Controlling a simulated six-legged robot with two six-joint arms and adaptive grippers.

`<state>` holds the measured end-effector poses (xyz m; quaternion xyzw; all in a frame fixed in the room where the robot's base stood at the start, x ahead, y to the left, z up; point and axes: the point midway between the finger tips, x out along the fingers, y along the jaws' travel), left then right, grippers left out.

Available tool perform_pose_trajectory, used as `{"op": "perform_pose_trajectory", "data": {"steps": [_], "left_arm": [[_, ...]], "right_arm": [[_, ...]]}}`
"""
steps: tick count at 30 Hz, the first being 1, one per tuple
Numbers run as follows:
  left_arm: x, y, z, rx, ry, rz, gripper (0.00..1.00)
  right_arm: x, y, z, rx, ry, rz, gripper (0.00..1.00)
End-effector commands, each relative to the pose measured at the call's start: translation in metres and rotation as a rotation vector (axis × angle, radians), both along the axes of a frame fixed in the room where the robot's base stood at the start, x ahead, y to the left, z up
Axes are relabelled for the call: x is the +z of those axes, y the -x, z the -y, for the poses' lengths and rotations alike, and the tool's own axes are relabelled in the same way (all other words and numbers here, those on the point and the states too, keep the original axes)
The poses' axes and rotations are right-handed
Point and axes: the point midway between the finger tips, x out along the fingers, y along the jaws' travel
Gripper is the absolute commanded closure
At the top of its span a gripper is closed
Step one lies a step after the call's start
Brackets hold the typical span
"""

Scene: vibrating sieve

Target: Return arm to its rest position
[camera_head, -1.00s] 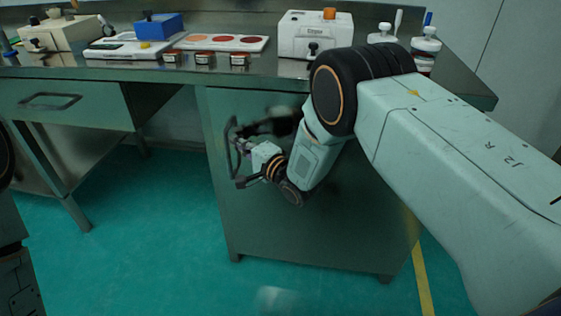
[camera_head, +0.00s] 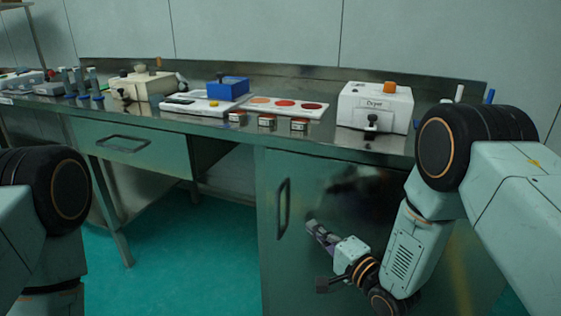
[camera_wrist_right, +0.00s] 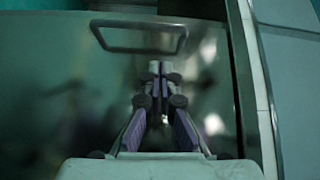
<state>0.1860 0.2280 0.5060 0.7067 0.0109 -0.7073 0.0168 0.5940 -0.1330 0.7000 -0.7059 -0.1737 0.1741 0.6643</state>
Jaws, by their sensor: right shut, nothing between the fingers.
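My right arm comes in from the right in the head view, bent down in front of the counter. Its gripper (camera_head: 317,232) is low in front of the green cabinet door (camera_head: 330,190), below and to the right of the door's dark handle (camera_head: 283,208). In the right wrist view the gripper's fingers (camera_wrist_right: 154,80) meet at their tips, shut with nothing between them. The handle (camera_wrist_right: 140,50) shows beyond the fingertips there, apart from them. Part of my left arm shows at the left edge of the head view; its gripper is out of view.
The metal counter holds a white dryer (camera_head: 375,108), a tray with red discs (camera_head: 284,105), several small boxes, a blue box (camera_head: 228,88) and a beige device (camera_head: 143,86). A drawer (camera_head: 130,147) is closed at left. Teal floor (camera_head: 190,255) is clear in front.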

Motion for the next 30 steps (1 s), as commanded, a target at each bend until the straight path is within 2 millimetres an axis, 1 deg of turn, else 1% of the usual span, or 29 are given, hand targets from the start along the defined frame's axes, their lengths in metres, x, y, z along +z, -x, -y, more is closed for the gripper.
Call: {"op": "perform_pose_trajectory", "data": {"steps": [2,5,8,9,11,12,14,15,17,18,20,21,23,24,27,30], "left_arm": [[0.0,0.0,0.0,0.0,0.0,0.0,0.3],[0.0,0.0,0.0,0.0,0.0,0.0,0.3],[0.001,0.0,0.0,0.0,0.0,0.0,0.3],[0.002,0.0,0.0,0.0,0.0,0.0,0.3],[0.005,0.0,0.0,0.0,0.0,0.0,0.3],[0.007,0.0,0.0,0.0,0.0,0.0,0.3],[0.011,0.0,0.0,0.0,0.0,0.0,0.3],[0.015,0.0,0.0,0.0,0.0,0.0,0.3],[0.02,0.0,0.0,0.0,0.0,0.0,0.3],[0.023,0.0,0.0,0.0,0.0,0.0,0.3],[0.029,0.0,0.0,0.0,0.0,0.0,0.3],[0.032,0.0,0.0,0.0,0.0,0.0,0.3],[0.038,0.0,0.0,0.0,0.0,0.0,0.3],[0.042,0.0,0.0,0.0,0.0,0.0,0.3],[0.051,0.0,0.0,0.0,0.0,0.0,0.3],[0.061,0.0,0.0,0.0,0.0,0.0,0.3]], "right_arm": [[-0.007,-0.001,0.002,-0.006,0.099,0.015,1.0],[-0.033,0.008,0.01,-0.024,0.306,-0.005,1.0],[-0.066,0.028,0.021,-0.018,0.535,-0.066,1.0],[-0.079,0.041,0.027,-0.007,0.623,-0.104,1.0],[-0.099,0.062,0.035,0.025,0.755,-0.162,1.0],[-0.111,0.079,0.04,0.055,0.841,-0.204,1.0],[-0.129,0.11,0.049,0.116,0.964,-0.278,1.0],[-0.139,0.133,0.055,0.167,1.042,-0.33,1.0],[-0.151,0.17,0.063,0.252,1.144,-0.408,1.0],[-0.157,0.195,0.068,0.315,1.202,-0.46,1.0],[-0.162,0.234,0.075,0.412,1.269,-0.534,1.0],[-0.163,0.26,0.079,0.478,1.305,-0.584,1.0],[-0.161,0.298,0.084,0.575,1.342,-0.654,1.0],[-0.158,0.322,0.087,0.629,1.355,-0.7,1.0],[-0.145,0.372,0.092,0.728,1.358,-0.806,1.0],[-0.13,0.404,0.094,0.763,1.339,-0.881,1.0]]}}
